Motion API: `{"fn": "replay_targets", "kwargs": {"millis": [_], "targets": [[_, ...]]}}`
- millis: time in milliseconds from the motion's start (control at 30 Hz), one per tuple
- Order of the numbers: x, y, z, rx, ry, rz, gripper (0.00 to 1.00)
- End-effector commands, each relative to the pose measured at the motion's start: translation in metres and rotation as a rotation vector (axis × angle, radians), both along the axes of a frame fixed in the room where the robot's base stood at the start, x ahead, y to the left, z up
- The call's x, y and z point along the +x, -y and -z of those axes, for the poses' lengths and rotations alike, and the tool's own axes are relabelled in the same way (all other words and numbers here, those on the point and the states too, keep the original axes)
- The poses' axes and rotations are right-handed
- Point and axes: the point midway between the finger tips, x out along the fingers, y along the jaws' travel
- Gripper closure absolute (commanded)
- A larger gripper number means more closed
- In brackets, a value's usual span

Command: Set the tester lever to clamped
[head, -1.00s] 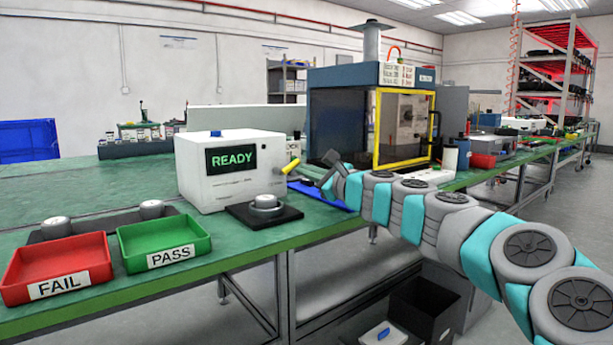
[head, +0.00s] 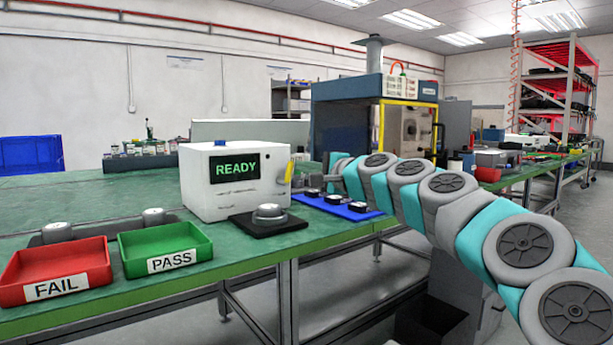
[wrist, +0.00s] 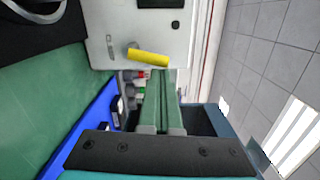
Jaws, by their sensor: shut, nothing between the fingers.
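The tester (head: 235,180) is a white box with a green READY screen on the bench; its side face also shows in the wrist view (wrist: 100,40). The yellow lever (head: 288,173) is on its right side and looks steep, near upright, in the head view. In the wrist view the yellow lever handle (wrist: 148,56) lies across the tester's face, slightly tilted. My gripper (wrist: 161,72) is shut and empty, its green fingers together with tips right by the handle's lower edge. I cannot tell whether they touch. In the head view my arm hides most of the gripper.
A blue tray (head: 366,211) with several black units lies right of the tester, below my arm. A black pad with a round metal piece (head: 268,216) is in front of the tester. Red FAIL (head: 22,294) and green PASS (head: 130,260) bins stand at left. A blue-and-yellow chamber stands behind.

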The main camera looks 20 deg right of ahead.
Motion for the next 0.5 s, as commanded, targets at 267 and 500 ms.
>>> {"fn": "replay_targets", "kwargs": {"millis": [267, 500], "targets": [[-0.0015, -0.0065, -0.0014, -0.111, 0.034, -0.004, 1.0], [-0.0018, -0.0078, -0.0025, -0.141, 0.043, -0.004, 1.0]]}}
